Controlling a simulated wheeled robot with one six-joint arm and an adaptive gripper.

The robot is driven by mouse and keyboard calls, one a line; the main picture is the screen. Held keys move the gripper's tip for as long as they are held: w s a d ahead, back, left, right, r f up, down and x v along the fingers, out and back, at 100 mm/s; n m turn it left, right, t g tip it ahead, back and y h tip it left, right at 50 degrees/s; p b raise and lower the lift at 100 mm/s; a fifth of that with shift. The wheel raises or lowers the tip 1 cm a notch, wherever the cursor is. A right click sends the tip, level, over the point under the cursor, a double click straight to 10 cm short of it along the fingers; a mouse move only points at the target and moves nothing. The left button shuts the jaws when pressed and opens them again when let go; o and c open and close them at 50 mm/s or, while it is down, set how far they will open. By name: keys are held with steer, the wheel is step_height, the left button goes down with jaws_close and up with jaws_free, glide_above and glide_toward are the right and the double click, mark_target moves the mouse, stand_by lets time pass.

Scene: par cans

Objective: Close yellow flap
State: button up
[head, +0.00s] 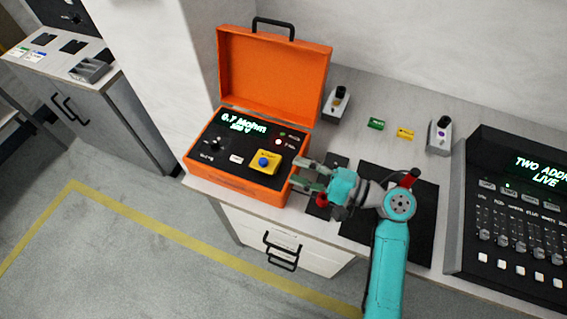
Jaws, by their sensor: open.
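An orange case (226,158) stands on the bench with its orange lid (272,78) raised. On its black panel sits a yellow piece (271,154) around a blue button (263,162). The button shows uncovered, so the flap seems open, but its hinge and exact tilt are too small to tell. My gripper (297,175) is open and empty at the right side of the case. Its fingers point left toward the case, to the right of the yellow piece and apart from it. Whether the fingertips touch the case wall I cannot tell.
A lit display (243,122), a dark knob (214,144) and a white button (236,159) share the panel. Green (376,124) and yellow (405,134) labels lie behind my arm, between two small grey devices. A mixing console (515,215) stands at the right.

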steer(key=shift+v, duration=1.05)
